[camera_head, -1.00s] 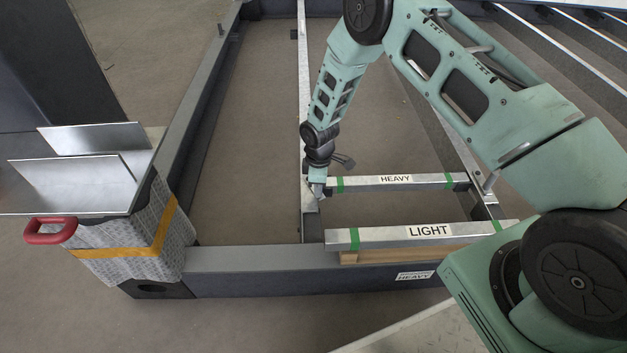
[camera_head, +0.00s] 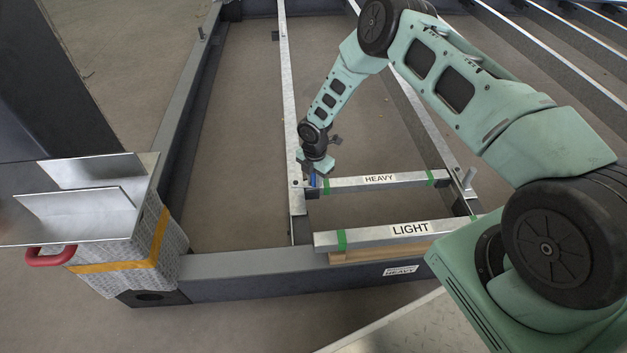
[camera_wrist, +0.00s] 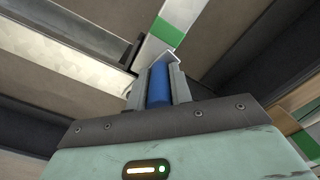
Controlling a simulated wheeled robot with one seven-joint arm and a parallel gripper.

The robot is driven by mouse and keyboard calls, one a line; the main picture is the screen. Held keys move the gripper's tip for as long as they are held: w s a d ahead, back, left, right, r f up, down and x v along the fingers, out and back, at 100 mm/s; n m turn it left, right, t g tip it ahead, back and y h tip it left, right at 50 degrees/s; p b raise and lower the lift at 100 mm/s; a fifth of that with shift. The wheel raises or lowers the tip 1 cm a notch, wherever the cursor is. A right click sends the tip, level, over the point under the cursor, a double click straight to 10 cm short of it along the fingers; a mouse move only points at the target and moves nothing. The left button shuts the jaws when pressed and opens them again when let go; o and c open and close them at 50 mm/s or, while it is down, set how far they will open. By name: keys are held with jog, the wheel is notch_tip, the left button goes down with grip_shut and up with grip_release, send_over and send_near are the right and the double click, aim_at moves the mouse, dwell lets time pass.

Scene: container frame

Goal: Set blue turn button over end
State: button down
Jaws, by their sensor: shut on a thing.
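My gripper (camera_head: 311,181) is at the left end of the bar marked HEAVY (camera_head: 379,180), beside its green band. In the wrist view my gripper (camera_wrist: 158,82) is shut on a blue turn button (camera_wrist: 158,86), which lies between the two grey fingers. A little blue (camera_head: 313,180) also shows at the fingertips in the head view. The bar's end with a green band (camera_wrist: 167,31) is just beyond the fingertips in the wrist view. I cannot tell whether the button touches the bar.
The bar marked LIGHT (camera_head: 385,234) lies in front, on a wooden piece near the dark frame beam (camera_head: 235,284). A long metal rail (camera_head: 286,100) runs back from the HEAVY bar's left end. A bin with metal plates and a red handle (camera_head: 50,257) stands at left.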

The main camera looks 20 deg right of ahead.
jog(key=shift+w+d+n, duration=0.25)
jog(key=shift+w+n, duration=0.25)
jog(key=shift+n, duration=0.4)
jog(key=shift+w, duration=0.1)
jog(key=c, duration=1.3)
grip_release()
jog(key=shift+o, duration=0.2)
notch_tip(320, 180, up, 18)
jog(key=p, duration=0.6)
jog(key=shift+f, duration=0.25)
